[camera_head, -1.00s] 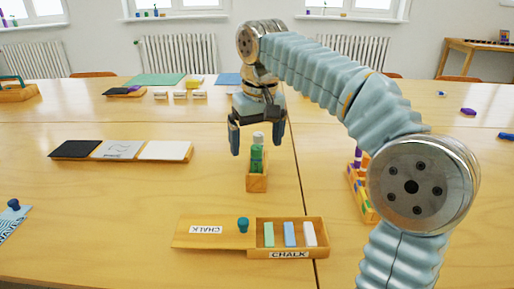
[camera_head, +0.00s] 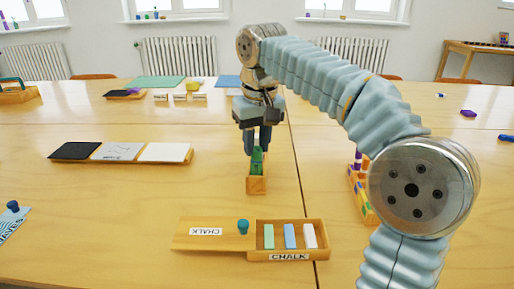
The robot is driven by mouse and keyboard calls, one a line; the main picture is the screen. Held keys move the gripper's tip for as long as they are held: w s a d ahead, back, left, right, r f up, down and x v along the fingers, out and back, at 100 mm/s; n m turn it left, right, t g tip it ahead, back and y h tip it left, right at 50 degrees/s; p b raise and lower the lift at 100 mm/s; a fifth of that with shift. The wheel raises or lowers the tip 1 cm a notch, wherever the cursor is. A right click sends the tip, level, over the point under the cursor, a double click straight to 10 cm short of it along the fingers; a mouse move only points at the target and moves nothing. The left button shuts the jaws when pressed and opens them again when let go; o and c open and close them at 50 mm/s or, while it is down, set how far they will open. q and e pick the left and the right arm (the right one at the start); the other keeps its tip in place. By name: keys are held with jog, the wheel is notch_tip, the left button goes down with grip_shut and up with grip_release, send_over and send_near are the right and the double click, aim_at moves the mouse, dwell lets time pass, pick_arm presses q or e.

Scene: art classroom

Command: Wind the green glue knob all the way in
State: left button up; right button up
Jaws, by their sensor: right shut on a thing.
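The green glue stick (camera_head: 257,163) stands upright in a small wooden holder (camera_head: 256,185) near the middle of the table. My right gripper (camera_head: 257,146) points straight down over it, with its fingers close together around the top of the glue stick. The gripper is shut on the glue's top part, which the fingers mostly hide. I cannot make out which part of the glue is the knob. My left gripper is out of view.
An open chalk box (camera_head: 290,255) with its lid (camera_head: 206,232) lies in front. A board with black, grey and white squares (camera_head: 120,152) lies to the left. A wooden rack (camera_head: 362,190) stands right, partly behind my right arm.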

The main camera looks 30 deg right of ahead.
dwell(0.4)
jog(key=shift+n+p, duration=0.5)
jog(key=shift+n, duration=0.3)
jog(key=shift+n+y+p, duration=0.4)
jog(key=shift+n+p, duration=0.85)
jog(key=shift+n, duration=1.75)
jog(key=n, duration=0.4)
jog(key=shift+g+y, duration=0.3)
jog(key=o, duration=1.5)
